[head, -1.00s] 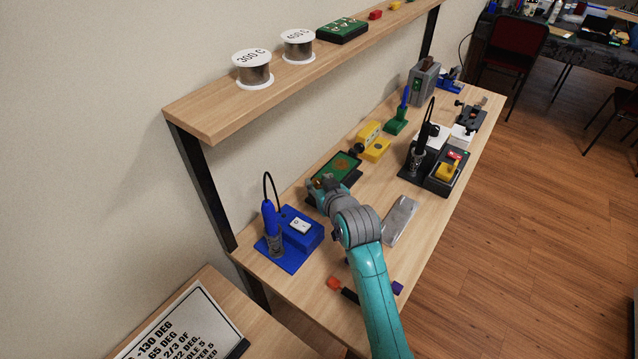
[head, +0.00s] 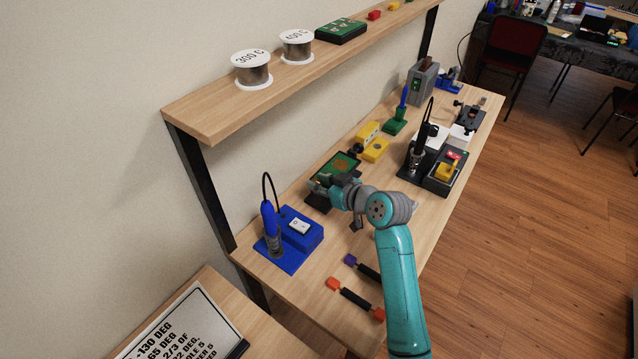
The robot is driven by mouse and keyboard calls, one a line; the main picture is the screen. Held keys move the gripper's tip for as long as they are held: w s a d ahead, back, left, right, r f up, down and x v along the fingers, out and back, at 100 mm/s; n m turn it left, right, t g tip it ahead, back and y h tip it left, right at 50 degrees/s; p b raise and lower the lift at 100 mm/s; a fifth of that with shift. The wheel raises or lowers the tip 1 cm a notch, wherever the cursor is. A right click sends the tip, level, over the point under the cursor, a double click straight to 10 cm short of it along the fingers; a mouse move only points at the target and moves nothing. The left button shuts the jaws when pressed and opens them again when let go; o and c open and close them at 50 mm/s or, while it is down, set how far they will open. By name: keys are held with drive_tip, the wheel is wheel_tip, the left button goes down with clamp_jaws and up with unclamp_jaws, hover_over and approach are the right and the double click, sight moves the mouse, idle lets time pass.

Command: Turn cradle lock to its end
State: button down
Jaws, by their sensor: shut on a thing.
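The cradle (head: 317,205) is a dark holder on the wooden bench with a green circuit board (head: 343,161) lying in it. My gripper (head: 318,187) is at the cradle's near left edge, low over the bench. It is shut on a small part there, which I take to be the cradle lock. The fingers and wrist hide the lock, so its angle cannot be told.
A blue soldering station (head: 299,232) stands to the left. Yellow blocks (head: 374,149) and a green holder (head: 394,126) stand behind. Orange-ended (head: 355,298) and purple-ended (head: 362,267) dark rods lie in front. A shelf (head: 210,115) overhangs the back.

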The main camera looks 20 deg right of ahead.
drive_tip(key=n+g+y, duration=0.1)
drive_tip(key=n+y, duration=0.1)
drive_tip(key=n+g+y, duration=0.1)
drive_tip(key=n+g, duration=0.1)
drive_tip(key=d+n+g+y, duration=0.1)
drive_tip(key=n+y, duration=0.1)
drive_tip(key=shift+w+r+g+y, duration=0.1)
drive_tip(key=shift+w+g+y, duration=0.2)
drive_tip(key=shift+w+g, duration=0.1)
drive_tip(key=n+g, duration=0.1)
drive_tip(key=n+g+y, duration=0.1)
drive_tip(key=n+g, duration=0.1)
drive_tip(key=n+g+y, duration=0.1)
drive_tip(key=shift+w+n+g, duration=0.25)
drive_tip(key=shift+n+g, duration=0.05)
drive_tip(key=shift+w+n+g, duration=0.1)
drive_tip(key=shift+n+g, duration=1)
drive_tip(key=shift+g, duration=0.2)
drive_tip(key=c, duration=0.9)
unclamp_jaws()
drive_tip(key=shift+f, duration=0.2)
drive_tip(key=shift+r, duration=0.15)
wheel_tip(320, 180, up, 10)
